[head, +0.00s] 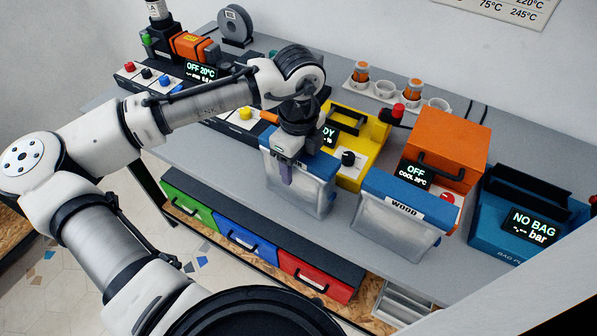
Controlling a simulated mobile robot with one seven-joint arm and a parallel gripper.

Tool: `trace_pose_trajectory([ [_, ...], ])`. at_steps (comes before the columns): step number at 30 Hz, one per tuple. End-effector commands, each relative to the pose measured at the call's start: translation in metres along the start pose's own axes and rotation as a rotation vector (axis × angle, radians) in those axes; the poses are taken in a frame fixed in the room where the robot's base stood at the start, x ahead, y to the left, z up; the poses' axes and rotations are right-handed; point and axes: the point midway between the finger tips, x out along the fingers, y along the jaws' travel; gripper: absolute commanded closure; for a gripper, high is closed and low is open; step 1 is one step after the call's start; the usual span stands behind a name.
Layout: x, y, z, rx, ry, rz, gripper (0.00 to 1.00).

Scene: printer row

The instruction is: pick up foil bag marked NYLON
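A silvery foil bag (312,197) with a blue top band stands at the front edge of the grey bench, left of a second bag. Its white label is mostly covered by my gripper, so I cannot read the full word. My gripper (287,178) points down at the upper front of this bag, over the blue band. Its fingers are seen nearly end-on and small, and I cannot tell whether they are apart or closed on the bag. The second foil bag (392,229), also blue-topped, is clearly marked WOOD.
Behind the bags are a yellow machine (357,140) and an orange-lidded box (447,148) reading OFF. A blue bag device (520,215) reading NO BAG stands at right. Below are green, blue and red drawers (316,278). Jars stand in a white rack (384,90) behind.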

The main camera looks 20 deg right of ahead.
Motion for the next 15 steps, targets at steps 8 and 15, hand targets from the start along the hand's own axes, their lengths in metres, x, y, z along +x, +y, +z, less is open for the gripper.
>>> trace_pose_trajectory([
  [8,-0.0003,0.0000,0.0000,0.000,0.000,0.000,0.75],
  [15,-0.0008,-0.0001,0.0001,0.000,0.000,0.000,0.92],
])
